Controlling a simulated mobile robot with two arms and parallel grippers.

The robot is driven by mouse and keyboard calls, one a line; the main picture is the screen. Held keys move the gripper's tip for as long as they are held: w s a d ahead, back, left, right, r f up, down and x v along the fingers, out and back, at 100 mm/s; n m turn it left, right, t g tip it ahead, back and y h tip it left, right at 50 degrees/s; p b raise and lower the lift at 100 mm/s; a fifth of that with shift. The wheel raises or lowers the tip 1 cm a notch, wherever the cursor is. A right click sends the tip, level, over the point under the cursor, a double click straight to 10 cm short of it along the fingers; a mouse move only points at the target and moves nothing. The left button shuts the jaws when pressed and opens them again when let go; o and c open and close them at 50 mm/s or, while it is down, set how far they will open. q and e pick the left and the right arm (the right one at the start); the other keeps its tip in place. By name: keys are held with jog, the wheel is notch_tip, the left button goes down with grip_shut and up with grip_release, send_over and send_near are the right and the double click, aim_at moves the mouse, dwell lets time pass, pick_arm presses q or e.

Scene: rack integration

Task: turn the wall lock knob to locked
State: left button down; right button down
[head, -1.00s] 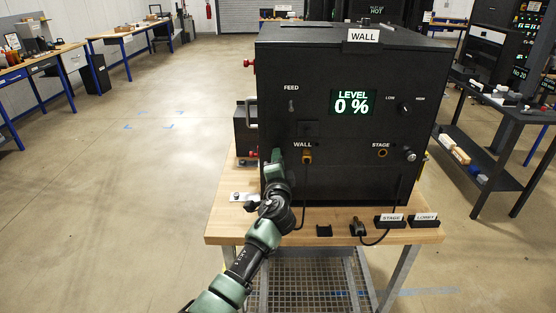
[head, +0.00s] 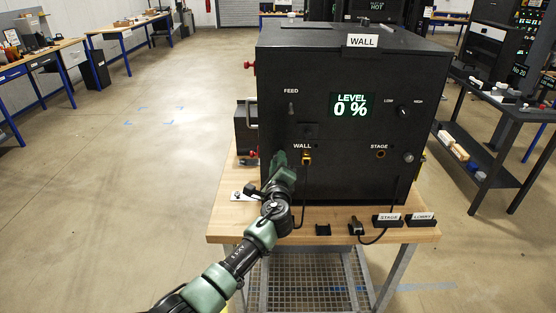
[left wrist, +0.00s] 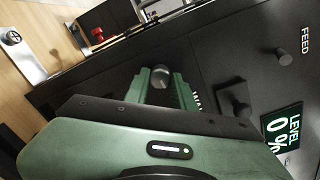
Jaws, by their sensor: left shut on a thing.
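The black cabinet with the WALL sign (head: 362,41) stands on a wooden bench. My left gripper (head: 281,160) is at its front panel, just left of the WALL socket with its orange plug (head: 307,158). In the left wrist view the wall lock knob (left wrist: 160,77), a dark grey round knob, sits between the fingers of my left gripper (left wrist: 164,86), which is shut on it. The gripper hides the knob in the head view. I cannot read the knob's locked or unlocked marking. My right gripper is not in view.
The FEED switch (head: 291,108), the LEVEL display (head: 352,105) reading 0 % and a level knob (head: 403,111) are higher on the panel. A STAGE socket (head: 381,154) and another knob (head: 409,158) are at right. A cable hangs from the orange plug beside my gripper.

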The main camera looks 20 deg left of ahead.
pick_arm(q)
jog(key=shift+f+m, duration=0.2)
jog(key=shift+m, duration=0.5)
jog(key=c, duration=1.2)
grip_release()
jog(key=shift+o, duration=0.2)
jog(key=shift+r, duration=0.1)
jog(key=v, duration=0.8)
